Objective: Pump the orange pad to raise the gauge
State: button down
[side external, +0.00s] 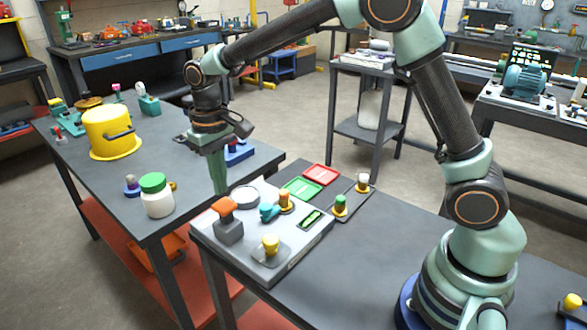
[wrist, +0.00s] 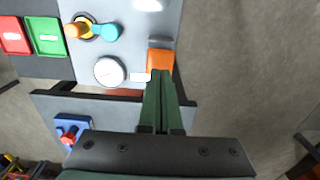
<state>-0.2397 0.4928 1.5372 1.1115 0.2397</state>
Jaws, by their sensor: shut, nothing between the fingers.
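The orange pad (side external: 224,204) sits on a grey block at the left end of the light panel (side external: 285,256). It also shows in the wrist view (wrist: 160,60), partly covered by my fingertips. The round white-faced gauge (wrist: 109,71) lies on the panel beside the pad; in the side view (side external: 245,195) its face is seen at a slant and cannot be read. My gripper (side external: 219,191) is shut and empty, pointing down, with its fingertips just above or behind the pad. Whether they touch it I cannot tell.
The panel also carries a teal-and-orange valve (side external: 270,211), a yellow knob (side external: 270,244) and a small green display (side external: 311,219). Green (side external: 302,188) and red (side external: 321,174) trays lie behind. A white jar (side external: 157,196) and yellow pot (side external: 110,132) stand on the left table.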

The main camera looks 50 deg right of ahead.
jog(key=shift+r, duration=2.35)
jog(key=shift+r, duration=0.1)
jog(key=s+d+r+t, duration=0.2)
jog(key=s+d, duration=0.3)
jog(key=s, duration=0.3)
jog(key=s+d+r+t, duration=0.2)
jog(key=s+d+t, duration=0.1)
jog(key=s+d, duration=0.3)
jog(key=s, duration=0.2)
jog(key=shift+s+r+t, duration=0.3)
jog(key=shift+r, duration=0.05)
